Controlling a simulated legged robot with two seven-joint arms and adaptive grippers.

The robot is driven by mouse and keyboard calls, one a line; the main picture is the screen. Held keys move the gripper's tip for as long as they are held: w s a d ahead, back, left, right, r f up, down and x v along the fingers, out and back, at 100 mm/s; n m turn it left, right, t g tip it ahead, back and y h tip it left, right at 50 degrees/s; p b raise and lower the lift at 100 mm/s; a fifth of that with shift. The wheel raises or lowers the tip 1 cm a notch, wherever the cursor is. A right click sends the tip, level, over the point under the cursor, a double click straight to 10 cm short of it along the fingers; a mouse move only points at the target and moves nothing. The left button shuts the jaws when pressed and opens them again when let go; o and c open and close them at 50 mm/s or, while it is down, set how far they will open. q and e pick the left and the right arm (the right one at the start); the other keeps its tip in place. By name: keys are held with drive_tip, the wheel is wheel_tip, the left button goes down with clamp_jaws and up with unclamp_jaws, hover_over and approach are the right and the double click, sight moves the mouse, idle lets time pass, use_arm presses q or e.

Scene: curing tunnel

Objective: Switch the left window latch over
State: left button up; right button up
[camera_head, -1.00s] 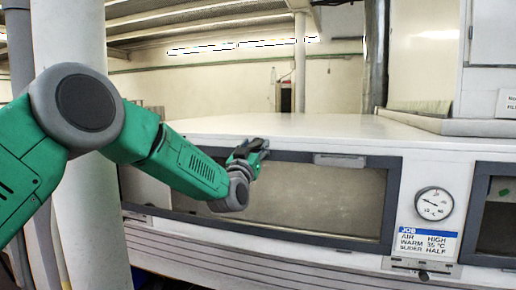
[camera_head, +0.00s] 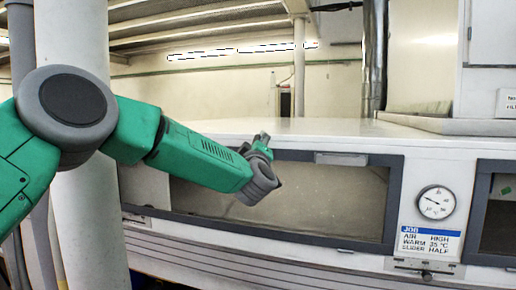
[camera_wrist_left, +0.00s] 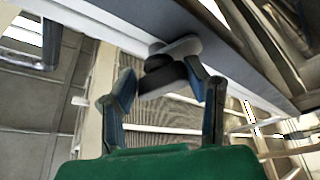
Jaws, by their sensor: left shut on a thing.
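The left window (camera_head: 310,205) is a dark-framed pane in the white tunnel wall. In the wrist view, the left window latch (camera_wrist_left: 180,48) is a pale grey lever with a dark round hub, on the window's edge. My left gripper (camera_wrist_left: 165,80) has its two fingers on either side of the latch and is shut on it. My right gripper is not in view.
A grey handle-like plate (camera_head: 341,159) sits on the window's top frame. A round gauge (camera_head: 435,203), a job card (camera_head: 428,243) and a slider (camera_head: 424,268) are to its right. A white column (camera_head: 85,215) stands behind my left arm.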

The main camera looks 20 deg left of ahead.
use_arm(q)
drive_tip(key=n+g, duration=0.1)
drive_tip(key=n, duration=0.1)
drive_tip(key=n+g+y, duration=0.1)
drive_tip(key=n, duration=0.2)
drive_tip(key=shift+a+n+g+p, duration=0.1)
drive_tip(key=shift+n+g+p, duration=0.45)
drive_tip(key=shift+n, duration=1.35)
drive_tip(key=shift+o, duration=0.3)
drive_tip(key=shift+f+g, duration=0.1)
drive_tip(key=shift+g, duration=0.15)
drive_tip(key=o, duration=1.2)
drive_tip(key=shift+c, duration=0.2)
drive_tip(key=v, duration=1.2)
drive_tip(key=shift+f, duration=0.15)
